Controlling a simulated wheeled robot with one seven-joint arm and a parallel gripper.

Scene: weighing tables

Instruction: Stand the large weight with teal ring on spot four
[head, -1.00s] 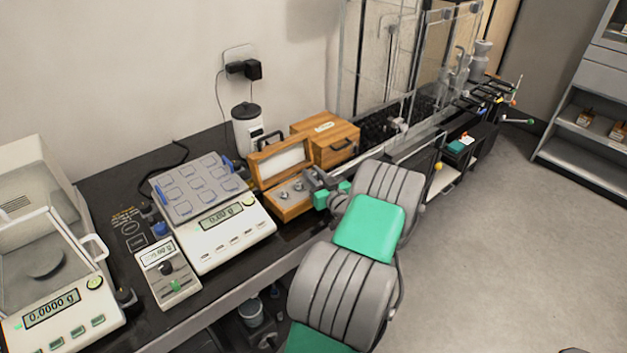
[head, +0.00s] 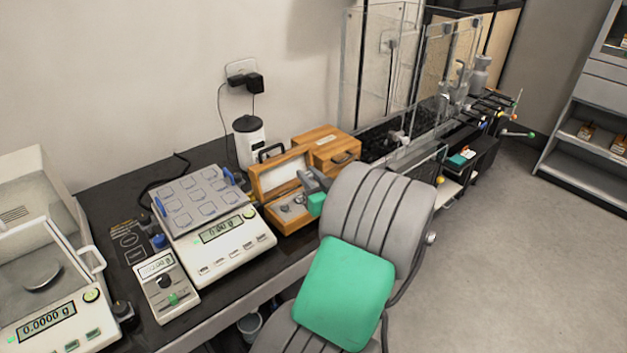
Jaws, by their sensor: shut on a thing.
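My gripper (head: 306,184) is at the right side of the open wooden weight box (head: 291,221), low over it. It is small here and partly hidden by my own arm. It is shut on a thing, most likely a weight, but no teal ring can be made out. Small grey metal weights (head: 285,209) show inside the box. Left of the box, a white balance (head: 231,252) carries a grey-blue board (head: 183,192) with several outlined square spots. The numbers of the spots cannot be read, so I cannot tell which is spot four.
A closed wooden case (head: 322,150) and a white canister (head: 249,143) stand behind the box. A small control unit (head: 167,290) and an analytical balance (head: 57,313) are at the left. Glass panels (head: 383,75) rise behind my arm. The dark bench top (head: 110,208) has little free room.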

